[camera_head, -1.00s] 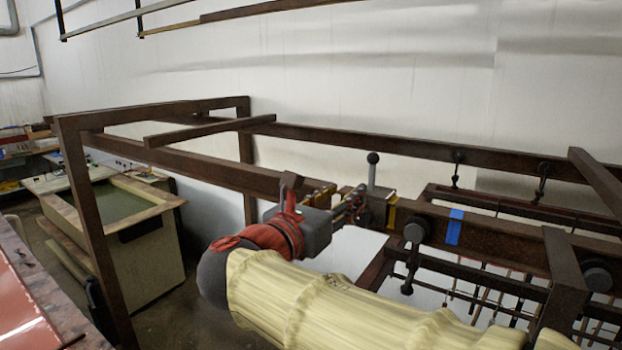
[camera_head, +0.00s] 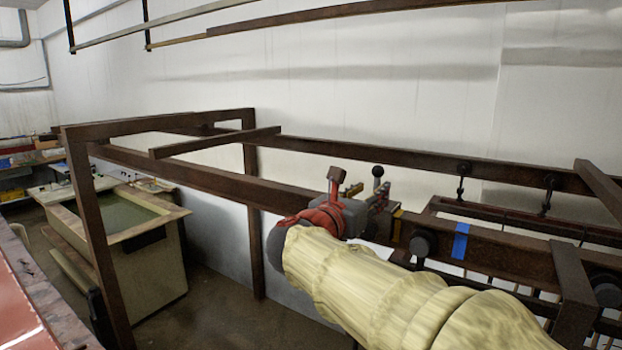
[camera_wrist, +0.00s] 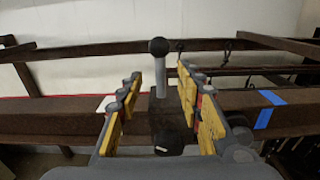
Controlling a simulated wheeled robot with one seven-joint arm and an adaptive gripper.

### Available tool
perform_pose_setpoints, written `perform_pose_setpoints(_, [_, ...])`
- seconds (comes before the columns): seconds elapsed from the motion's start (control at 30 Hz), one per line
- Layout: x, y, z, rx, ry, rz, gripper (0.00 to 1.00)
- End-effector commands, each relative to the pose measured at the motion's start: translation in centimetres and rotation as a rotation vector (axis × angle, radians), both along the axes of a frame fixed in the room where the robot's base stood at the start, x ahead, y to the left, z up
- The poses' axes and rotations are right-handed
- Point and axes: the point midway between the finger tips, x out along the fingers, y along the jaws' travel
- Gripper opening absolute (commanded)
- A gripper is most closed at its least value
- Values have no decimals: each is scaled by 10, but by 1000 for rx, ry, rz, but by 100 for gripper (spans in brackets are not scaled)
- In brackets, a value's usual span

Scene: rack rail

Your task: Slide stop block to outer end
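The stop block (camera_wrist: 160,118) is a dark piece on the brown horizontal rail (camera_wrist: 60,115), with a grey upright post and a black ball on top. A dark round knob (camera_wrist: 168,143) faces me. In the head view the ball and post (camera_head: 377,173) rise just beyond my gripper (camera_head: 368,197), which hides most of the block. In the wrist view my gripper (camera_wrist: 158,85) is open, one yellow-and-grey finger on each side of the post. Clear gaps show beside the post; whether the fingers touch the block's lower part is hidden.
Blue tape (camera_head: 461,241) marks the rail right of the block. The rail runs bare leftward to the frame's end post (camera_head: 95,230). A green-topped tank (camera_head: 135,240) stands below left.

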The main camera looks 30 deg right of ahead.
Motion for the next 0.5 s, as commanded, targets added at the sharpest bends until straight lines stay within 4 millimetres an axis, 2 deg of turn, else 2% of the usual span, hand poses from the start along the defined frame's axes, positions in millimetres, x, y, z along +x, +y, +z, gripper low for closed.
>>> perform_pose_setpoints(0.5, [9,-21,-1,0,1,-1,36])
